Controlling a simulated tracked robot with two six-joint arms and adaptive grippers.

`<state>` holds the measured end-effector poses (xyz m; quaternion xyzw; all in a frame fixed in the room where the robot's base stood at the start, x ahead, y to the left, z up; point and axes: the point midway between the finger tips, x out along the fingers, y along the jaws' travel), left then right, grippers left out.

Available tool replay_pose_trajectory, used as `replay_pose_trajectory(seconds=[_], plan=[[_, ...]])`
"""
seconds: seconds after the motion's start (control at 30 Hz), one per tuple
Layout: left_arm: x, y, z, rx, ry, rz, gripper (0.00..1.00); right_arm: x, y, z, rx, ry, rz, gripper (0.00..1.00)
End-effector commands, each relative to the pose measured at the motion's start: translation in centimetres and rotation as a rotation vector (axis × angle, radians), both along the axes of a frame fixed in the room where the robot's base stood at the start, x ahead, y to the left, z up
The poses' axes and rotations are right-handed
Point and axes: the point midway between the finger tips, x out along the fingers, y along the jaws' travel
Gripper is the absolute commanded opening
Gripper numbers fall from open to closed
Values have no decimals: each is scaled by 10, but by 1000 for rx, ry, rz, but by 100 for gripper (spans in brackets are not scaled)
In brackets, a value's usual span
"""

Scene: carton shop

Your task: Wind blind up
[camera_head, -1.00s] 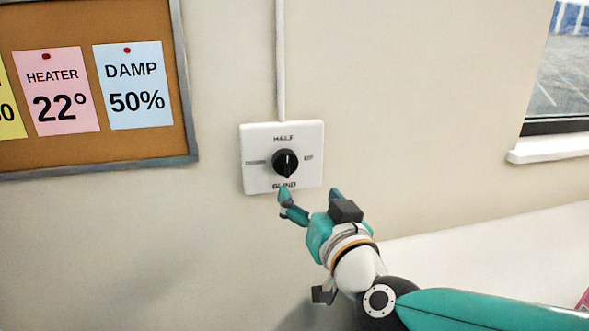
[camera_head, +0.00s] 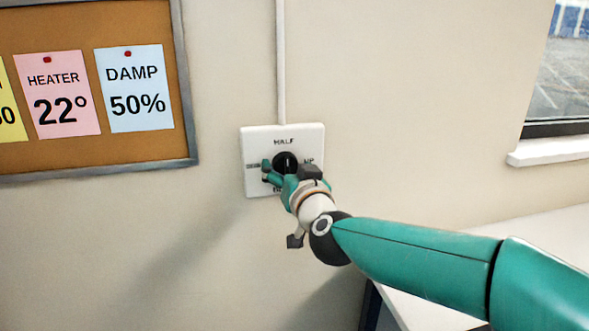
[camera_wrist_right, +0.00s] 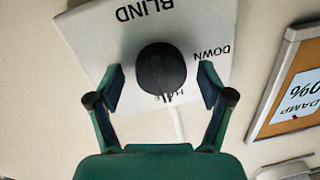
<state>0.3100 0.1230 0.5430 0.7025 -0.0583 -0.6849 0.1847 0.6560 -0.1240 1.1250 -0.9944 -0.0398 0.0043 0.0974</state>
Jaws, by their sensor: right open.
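A white square switch plate (camera_head: 257,136) is fixed to the wall, with a round black knob (camera_head: 286,160) at its middle. HALF is printed above the knob and UP to its right; my gripper partly hides the lower label. In the right wrist view the plate (camera_wrist_right: 93,45) reads BLIND and DOWN. My right gripper (camera_head: 287,172) is at the plate, open, with one finger on each side of the knob (camera_wrist_right: 160,68). The wrist view shows gaps between the fingers and the knob. My left gripper is out of view.
A cork board (camera_head: 90,155) with paper notes hangs at the left. A white conduit (camera_head: 281,60) runs up the wall from the plate. A window (camera_head: 562,75) with a white sill (camera_head: 548,153) and a white surface (camera_head: 545,228) are at the right.

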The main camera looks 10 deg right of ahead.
Motion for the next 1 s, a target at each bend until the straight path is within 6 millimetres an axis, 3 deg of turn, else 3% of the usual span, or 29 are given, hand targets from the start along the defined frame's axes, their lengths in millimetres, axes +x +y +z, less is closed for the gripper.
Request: replay_pose_trajectory(seconds=[0.07, 0.43, 0.47, 0.6, 1.0], plan=[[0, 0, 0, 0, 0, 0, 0, 0, 0, 0, 0, 0, 0, 80], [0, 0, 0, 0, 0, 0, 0, -1, -1, 0, 0, 0, -1, 19], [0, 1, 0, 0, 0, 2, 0, -1, -16, 0, 1, 0, -7, 19], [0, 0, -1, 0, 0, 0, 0, 0, -6, 0, 8, -1, -7, 19], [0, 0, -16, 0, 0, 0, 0, 0, -4, -1, 167, -6, -8, 19]])
